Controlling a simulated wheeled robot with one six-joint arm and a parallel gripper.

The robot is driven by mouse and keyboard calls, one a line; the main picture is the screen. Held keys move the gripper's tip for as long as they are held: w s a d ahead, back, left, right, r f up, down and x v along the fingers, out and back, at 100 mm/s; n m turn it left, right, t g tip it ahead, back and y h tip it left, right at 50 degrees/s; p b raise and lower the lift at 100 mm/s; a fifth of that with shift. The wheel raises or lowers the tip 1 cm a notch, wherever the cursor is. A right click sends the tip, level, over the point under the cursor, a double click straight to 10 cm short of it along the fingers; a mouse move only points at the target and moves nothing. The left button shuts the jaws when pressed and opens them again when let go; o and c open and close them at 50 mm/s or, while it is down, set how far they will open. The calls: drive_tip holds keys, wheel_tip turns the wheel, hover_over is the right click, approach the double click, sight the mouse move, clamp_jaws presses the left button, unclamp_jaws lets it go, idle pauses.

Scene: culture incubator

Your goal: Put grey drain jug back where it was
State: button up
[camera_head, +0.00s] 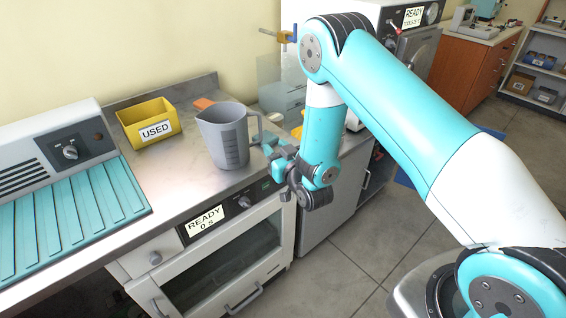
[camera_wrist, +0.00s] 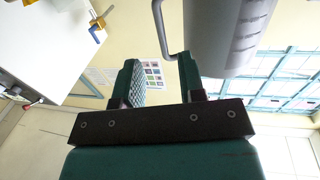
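The grey drain jug (camera_head: 225,140) is upright at the counter, with its spout to the left and its handle to the right. Dark measuring marks show on its side. My gripper (camera_head: 274,148) is at the jug's handle side. In the wrist view, the jug's body (camera_wrist: 225,35) fills the upper right, and its thin handle (camera_wrist: 158,22) reaches down near the gap between my fingers (camera_wrist: 158,80). The fingers are wide apart, with nothing clamped between them. I cannot tell whether the right finger touches the handle.
A yellow bin marked USED (camera_head: 148,123) stands left of the jug, with an orange object (camera_head: 203,103) behind. A grey machine with teal slats (camera_head: 70,205) fills the counter's left. The incubator (camera_head: 225,265) reading READY sits below the counter's front edge. Bare counter (camera_head: 175,180) lies in front of the bin.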

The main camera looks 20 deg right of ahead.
drive_tip(key=s+a+r+n+g+y, duration=0.1)
drive_tip(key=s+a+r+g, duration=0.4)
drive_tip(key=s+r, duration=0.3)
drive_tip(key=s+a+r+n+g+y, duration=0.2)
drive_tip(key=s+a+r+g, duration=0.2)
drive_tip(key=s+r+g, duration=0.4)
drive_tip(key=s, duration=0.4)
drive_tip(key=shift+s+a+r, duration=0.35)
drive_tip(key=shift+a+r, duration=0.05)
drive_tip(key=s+r+n+g, duration=0.1)
drive_tip(key=s, duration=0.3)
drive_tip(key=s+d+r+g, duration=0.1)
drive_tip(key=s+g, duration=0.1)
drive_tip(key=s, duration=0.2)
drive_tip(key=s+d+r+n+g, duration=0.1)
drive_tip(key=s, duration=0.3)
drive_tip(key=shift+s+r+n+g+h, duration=0.2)
drive_tip(key=shift+s+n+g+h, duration=0.1)
drive_tip(key=shift+s+h, duration=0.1)
drive_tip(key=shift+c, duration=1.1)
drive_tip(key=shift+s+d, duration=0.2)
drive_tip(key=shift+s, duration=0.15)
drive_tip(key=shift+c, duration=0.2)
